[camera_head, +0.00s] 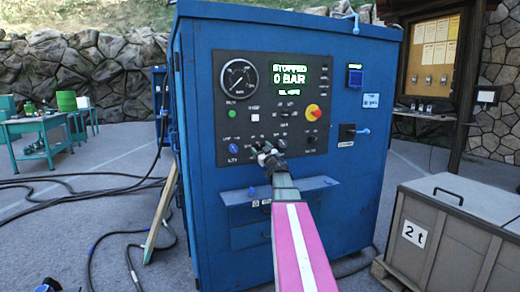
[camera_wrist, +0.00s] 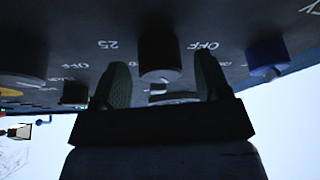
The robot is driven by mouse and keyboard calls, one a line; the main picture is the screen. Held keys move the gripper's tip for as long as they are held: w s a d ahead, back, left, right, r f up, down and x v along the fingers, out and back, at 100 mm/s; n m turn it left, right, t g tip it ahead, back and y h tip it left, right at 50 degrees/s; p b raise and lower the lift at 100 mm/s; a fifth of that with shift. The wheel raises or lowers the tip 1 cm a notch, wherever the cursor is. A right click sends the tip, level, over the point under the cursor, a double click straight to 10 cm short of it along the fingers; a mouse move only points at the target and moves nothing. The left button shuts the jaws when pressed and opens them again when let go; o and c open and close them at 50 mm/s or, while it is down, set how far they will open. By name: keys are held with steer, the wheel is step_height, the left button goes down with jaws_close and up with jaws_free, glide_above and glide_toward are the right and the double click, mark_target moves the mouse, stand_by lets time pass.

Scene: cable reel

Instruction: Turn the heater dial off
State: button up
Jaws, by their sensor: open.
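A blue cabinet (camera_head: 200,220) carries a dark control panel (camera_head: 222,110) with several knobs and a display reading "STOPPED 0 BAR". My gripper (camera_head: 267,150) is at the panel's lower row. In the wrist view, my open gripper (camera_wrist: 160,62) has one finger on each side of a dark knob (camera_wrist: 158,50). The fingers look apart from the knob; contact cannot be told. "25" and "OFF" are printed upside down beside this knob. A heater label is not readable, so I cannot tell if this is the heater dial. My gripper hides part of the row.
A blue knob (camera_head: 233,149) sits left of my gripper and also shows in the wrist view (camera_wrist: 266,55). A red knob on yellow (camera_head: 313,112) is above right. A blue shelf (camera_head: 320,183) juts out below. A crate marked "2t" (camera_head: 465,245) stands at right.

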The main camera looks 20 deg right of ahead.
steer(key=shift+w+r, duration=0.2)
steer(key=shift+w, duration=0.3)
steer(key=shift+a, duration=0.1)
steer(key=c, duration=0.9)
steer(key=shift+n, duration=0.4)
steer(key=n+g+y, duration=0.1)
steer(key=n, duration=0.2)
steer(key=n+g+y, duration=0.1)
steer(key=n+y, duration=0.1)
steer(key=n, duration=0.2)
steer(key=n+g, duration=0.1)
steer(key=n, duration=0.2)
steer(key=n+g+y, duration=0.1)
steer(key=n, duration=0.3)
steer(key=shift+g, duration=0.4)
